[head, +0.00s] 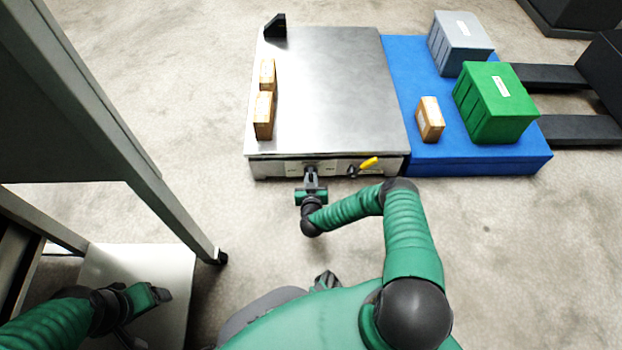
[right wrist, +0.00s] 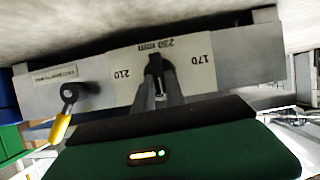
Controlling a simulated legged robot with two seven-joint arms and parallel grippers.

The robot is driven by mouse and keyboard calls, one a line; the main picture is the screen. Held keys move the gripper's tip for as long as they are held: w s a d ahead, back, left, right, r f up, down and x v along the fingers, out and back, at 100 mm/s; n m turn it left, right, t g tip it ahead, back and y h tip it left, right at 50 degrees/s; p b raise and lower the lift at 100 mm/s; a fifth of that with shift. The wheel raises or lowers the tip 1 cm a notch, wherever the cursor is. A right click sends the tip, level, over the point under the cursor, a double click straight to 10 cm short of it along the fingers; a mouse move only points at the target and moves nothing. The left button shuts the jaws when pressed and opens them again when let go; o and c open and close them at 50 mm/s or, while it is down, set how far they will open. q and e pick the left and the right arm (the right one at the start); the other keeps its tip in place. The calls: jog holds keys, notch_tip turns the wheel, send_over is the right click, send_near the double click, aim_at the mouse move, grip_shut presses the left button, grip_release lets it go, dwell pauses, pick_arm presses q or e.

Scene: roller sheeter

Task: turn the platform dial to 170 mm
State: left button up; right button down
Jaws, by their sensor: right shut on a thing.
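The steel platform (head: 330,95) has a dial on its front face. In the right wrist view, the pale dial plate (right wrist: 190,85) shows upside-down marks: 210 at left, what reads as 230 mm at top, and 170 at right. The dark dial knob (right wrist: 154,66) stands at the middle, roughly in line with the top mark; its exact pointing is hard to tell. My right gripper (head: 311,178) is shut on the knob; its fingers also show in the wrist view (right wrist: 160,92). My left gripper (head: 155,293) is at lower left, away from the platform, its jaws unclear.
A yellow-handled lever (head: 369,163) sits on the front face right of the dial. Cardboard boxes (head: 264,115) and a black bracket (head: 275,27) are on the platform. A blue pallet (head: 520,160) with a green crate (head: 495,105) and grey crate (head: 460,43) adjoins it.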

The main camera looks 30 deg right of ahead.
jog(key=n+h, duration=0.1)
jog(key=n, duration=0.1)
jog(key=a+n+g+h, duration=0.1)
jog(key=n, duration=0.1)
jog(key=w+f+n+h, duration=0.1)
jog(key=shift+a+n+g+h, duration=0.15)
jog(key=shift+n+g+h, duration=0.15)
jog(key=shift+n, duration=0.1)
jog(key=n+h+b, duration=0.1)
jog(key=n+b, duration=0.1)
jog(key=f+n+h+b, duration=0.1)
jog(key=n+b, duration=0.1)
jog(key=b, duration=0.1)
jog(key=shift+a, duration=0.2)
jog(key=shift+n+h+b, duration=0.5)
jog(key=shift+n+b, duration=0.2)
jog(key=shift+b, duration=0.1)
jog(key=shift+n+h+b, duration=0.3)
jog(key=shift+n+b, duration=0.15)
jog(key=shift+n, duration=0.55)
